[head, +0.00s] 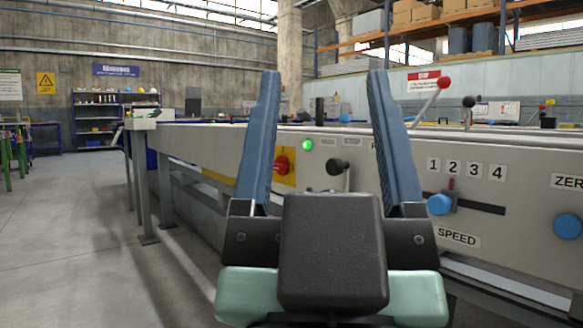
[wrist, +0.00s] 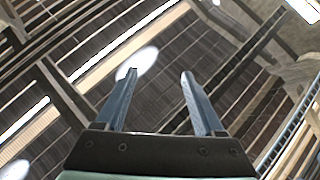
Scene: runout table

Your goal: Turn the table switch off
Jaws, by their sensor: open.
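A red rotary switch (head: 282,165) sits on a yellow plate on the front panel of the long grey runout table (head: 210,149). My gripper's left finger covers part of the plate. A lit green lamp (head: 307,145) is just right of the switch. My gripper (head: 322,75) is open and empty, with both blue fingers pointing up in the head view. The switch shows between the fingers, close to the left one, and looks farther off than them. In the wrist view my gripper (wrist: 158,75) points at the roof, and no switch shows there.
Further right are a blue slider knob (head: 440,204) by the numbers, another blue knob (head: 567,226) and a red-tipped lever (head: 444,83). The floor (head: 70,230) at left is clear.

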